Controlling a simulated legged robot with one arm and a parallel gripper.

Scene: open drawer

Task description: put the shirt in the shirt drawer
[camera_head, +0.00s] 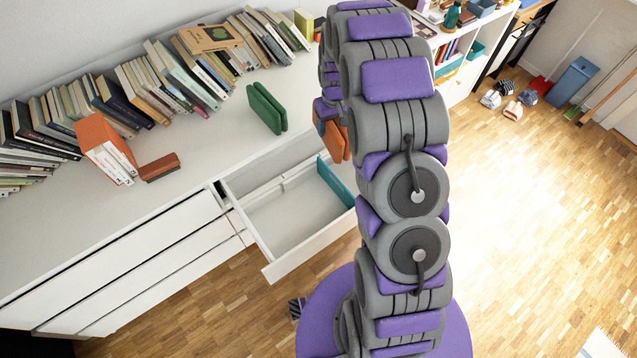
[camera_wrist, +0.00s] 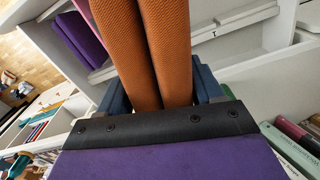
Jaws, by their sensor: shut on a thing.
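An orange folded cloth, which looks like the shirt (camera_head: 341,144), hangs below my gripper, partly hidden by my arm. In the wrist view the orange cloth (camera_wrist: 167,40) fills the middle as two thick folds. My gripper (camera_wrist: 160,88) is shut on it, with a blue finger on each side. An open white drawer (camera_head: 310,248) stands out from the dresser, left of and below the cloth in the head view. A teal folded item (camera_head: 336,184) stands at its right side; the rest of its visible floor is bare. A small dark mark (camera_wrist: 214,33) shows on a white edge in the wrist view.
A green folded cloth (camera_head: 267,108) stands on the white dresser top (camera_head: 110,225). Rows of books (camera_head: 165,85) line its back, with an orange-covered stack (camera_head: 103,148) and a brown block (camera_head: 159,167) nearer. Shelves (camera_head: 462,75) stand to the right.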

